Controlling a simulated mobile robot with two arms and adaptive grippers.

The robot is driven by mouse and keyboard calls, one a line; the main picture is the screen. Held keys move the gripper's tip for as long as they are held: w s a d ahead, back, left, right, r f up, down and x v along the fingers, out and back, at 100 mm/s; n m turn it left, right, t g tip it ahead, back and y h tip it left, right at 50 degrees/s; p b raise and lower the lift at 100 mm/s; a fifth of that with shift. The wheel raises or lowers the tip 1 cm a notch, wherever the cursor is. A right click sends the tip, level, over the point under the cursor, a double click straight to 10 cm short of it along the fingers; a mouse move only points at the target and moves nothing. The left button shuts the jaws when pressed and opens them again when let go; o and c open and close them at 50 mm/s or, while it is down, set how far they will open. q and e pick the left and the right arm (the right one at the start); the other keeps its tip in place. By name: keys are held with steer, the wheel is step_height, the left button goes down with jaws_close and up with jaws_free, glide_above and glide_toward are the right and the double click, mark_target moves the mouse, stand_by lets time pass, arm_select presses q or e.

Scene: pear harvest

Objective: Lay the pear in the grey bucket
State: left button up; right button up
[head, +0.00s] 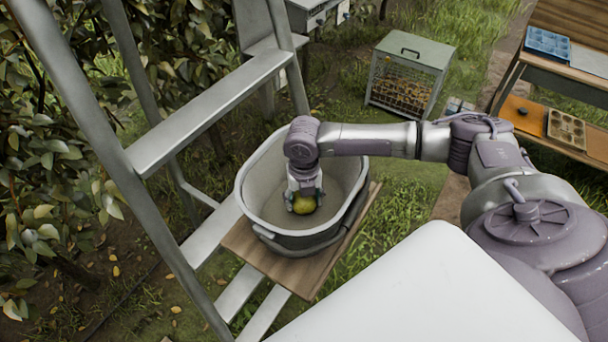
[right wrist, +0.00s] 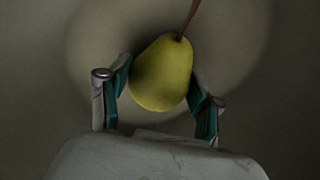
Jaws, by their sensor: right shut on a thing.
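The grey bucket (head: 255,170) is a wide oval tub standing on a wooden board beside a metal ladder. My right gripper (head: 304,204) reaches down inside the bucket's opening. It is shut on the yellow-green pear (head: 304,205). In the right wrist view the pear (right wrist: 162,75) sits between the two green-padded fingers of the gripper (right wrist: 160,95), its brown stem pointing up and right. The grey surface behind it is plain; I cannot tell whether the pear touches the bucket's floor. My left gripper is not in view.
The metal ladder (head: 205,110) stands close at the left of the bucket. The wooden board (head: 290,270) lies under it. A leafy tree (head: 40,180) fills the left. A wire cage box (head: 408,75) and a table with trays (head: 570,75) stand at the back right.

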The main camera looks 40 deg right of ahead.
steer(key=shift+f, duration=0.2)
steer(key=o, duration=1.3)
steer(key=shift+o, duration=0.2)
steer(key=shift+r, duration=0.1)
step_height(320, 180, up, 12)
steer(key=shift+f, duration=0.1)
